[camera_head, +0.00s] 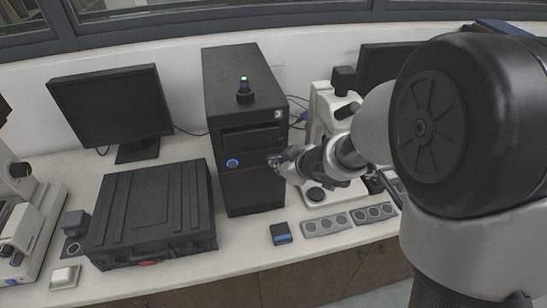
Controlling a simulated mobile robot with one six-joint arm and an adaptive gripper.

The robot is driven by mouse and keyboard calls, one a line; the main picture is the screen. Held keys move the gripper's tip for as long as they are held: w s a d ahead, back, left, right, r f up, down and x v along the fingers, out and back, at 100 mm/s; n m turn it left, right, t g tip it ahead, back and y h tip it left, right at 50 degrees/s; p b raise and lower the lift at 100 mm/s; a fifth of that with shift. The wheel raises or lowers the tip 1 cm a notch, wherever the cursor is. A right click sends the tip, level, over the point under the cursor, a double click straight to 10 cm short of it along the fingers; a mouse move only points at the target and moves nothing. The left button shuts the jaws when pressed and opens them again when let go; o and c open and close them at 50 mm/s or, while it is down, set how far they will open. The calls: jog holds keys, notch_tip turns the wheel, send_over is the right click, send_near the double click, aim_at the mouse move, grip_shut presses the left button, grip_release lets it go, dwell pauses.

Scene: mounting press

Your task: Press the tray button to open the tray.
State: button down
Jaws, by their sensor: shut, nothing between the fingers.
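A tall black machine (243,190) stands upright on the bench in the middle of the view. Its front has a round blue-lit button (232,163) at the left and a dark recessed panel (250,140) above, with a thin red line near the button's height. I cannot tell which part is the tray button, and I see no tray extended. My gripper (273,160) is shut and empty at the right side of the machine's front, to the right of the blue button. It is too small to tell whether it touches the front.
A black case (150,210) lies left of the machine, with a monitor (112,103) behind it. A microscope (320,100) stands close behind my arm. A small blue-black box (281,233) and grey trays with round wells (325,225) lie in front. A beacon (244,92) tops the machine.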

jog(key=shift+s, duration=0.1)
jog(key=shift+s+d, duration=0.2)
jog(key=shift+s, duration=0.45)
jog(key=shift+s+d+b, duration=0.15)
jog(key=shift+s+d, duration=0.1)
jog(key=shift+s, duration=0.55)
jog(key=shift+s+d+b, duration=0.1)
jog(key=shift+s+d, duration=0.1)
jog(key=shift+s, duration=0.6)
jog(key=shift+s+d+b, duration=0.15)
jog(key=shift+s+d, duration=0.1)
jog(key=shift+s, duration=0.55)
